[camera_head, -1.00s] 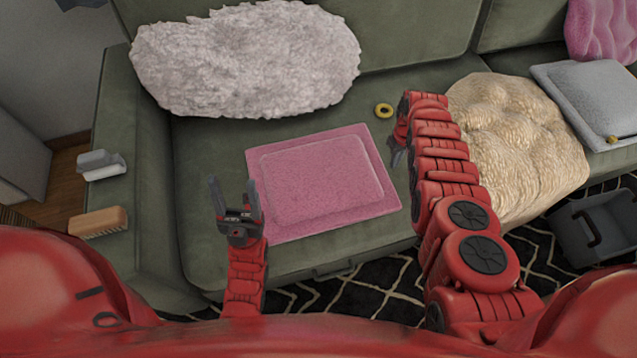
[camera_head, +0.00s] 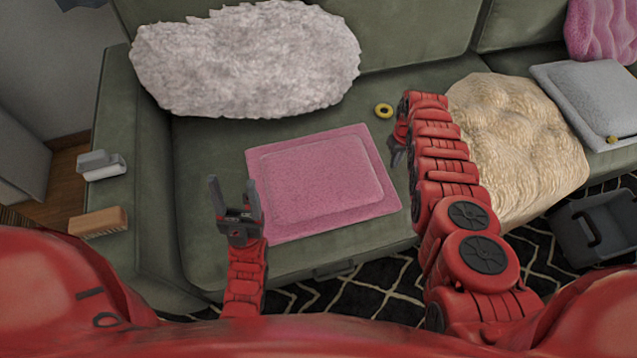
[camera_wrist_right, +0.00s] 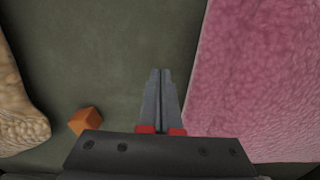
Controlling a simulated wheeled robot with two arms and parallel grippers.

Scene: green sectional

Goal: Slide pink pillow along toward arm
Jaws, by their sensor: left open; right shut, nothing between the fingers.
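The flat square pink pillow (camera_head: 320,180) lies on the green sofa seat (camera_head: 205,170), between my two grippers. It also fills the right side of the right wrist view (camera_wrist_right: 265,75). My left gripper (camera_head: 234,192) is open and empty at the pillow's left edge, over the front of the seat. My right gripper (camera_head: 396,158) is beside the pillow's right edge. The sofa arm (camera_head: 140,190) is at the left.
A fluffy white pillow (camera_head: 245,60) leans on the backrest. A cream pillow (camera_head: 520,145) lies right of my right arm. A yellow ring (camera_head: 383,110) lies behind the pink pillow. A brush (camera_head: 98,221) and a white-grey object (camera_head: 100,165) sit on the sofa arm. An orange block (camera_wrist_right: 84,120) shows in the wrist view.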

